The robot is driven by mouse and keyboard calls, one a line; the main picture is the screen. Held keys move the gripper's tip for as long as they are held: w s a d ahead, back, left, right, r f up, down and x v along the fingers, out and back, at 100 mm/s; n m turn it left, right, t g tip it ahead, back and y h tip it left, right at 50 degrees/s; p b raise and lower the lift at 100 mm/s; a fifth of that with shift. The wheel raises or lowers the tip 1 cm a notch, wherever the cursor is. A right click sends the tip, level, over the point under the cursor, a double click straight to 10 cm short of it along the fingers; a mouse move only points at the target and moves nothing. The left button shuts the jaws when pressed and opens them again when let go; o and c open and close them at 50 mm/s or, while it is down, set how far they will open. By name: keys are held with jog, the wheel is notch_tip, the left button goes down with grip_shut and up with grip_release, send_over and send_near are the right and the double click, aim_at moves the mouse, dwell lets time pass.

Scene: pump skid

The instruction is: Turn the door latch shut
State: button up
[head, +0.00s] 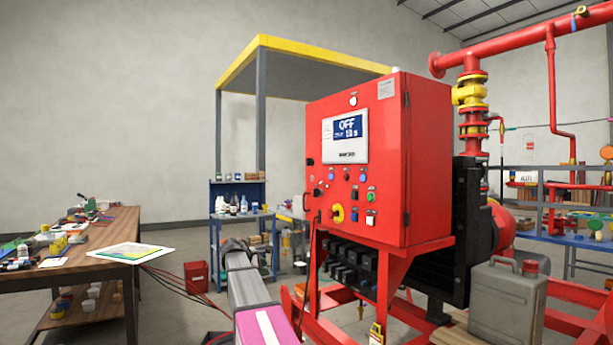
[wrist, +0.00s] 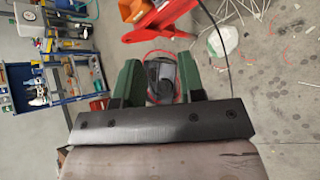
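The red control cabinet (head: 380,190) stands in the middle of the head view, its front door facing left and looking closed. Small dark fittings and a dark handle (head: 306,206) show along the door's left edge; I cannot tell which is the latch or how it is turned. My gripper (wrist: 160,82) shows in the wrist view with its two green fingers apart and nothing held between them. In the head view my arm reaches forward left of the cabinet, and its fingers cannot be made out. The cabinet door does not clearly show in the wrist view.
A yellow and red rotary switch (head: 338,213) and several buttons sit on the door. A wooden bench (head: 100,240) stands at left, a blue shelf (head: 236,195) behind. A grey jerrycan (head: 508,300) is at right. Red skid beams lie under the cabinet.

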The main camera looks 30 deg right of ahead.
jog(key=w+d+r+n+h, duration=0.1)
jog(key=w+d+r, duration=0.15)
jog(key=r, duration=0.55)
jog(key=w+d+r+n+h, duration=0.1)
jog(key=d+r+h, duration=0.15)
jog(key=r, duration=0.45)
jog(key=w+d+r+n+h, duration=0.1)
jog(key=w+d+r, duration=0.15)
jog(key=r, duration=0.55)
jog(key=n+g+h, duration=0.2)
jog(key=g+h, duration=0.1)
send_near(307, 161)
jog(key=d, duration=1)
jog(key=shift+w+f, duration=0.1)
jog(key=shift+w, duration=0.15)
jog(key=c, duration=0.6)
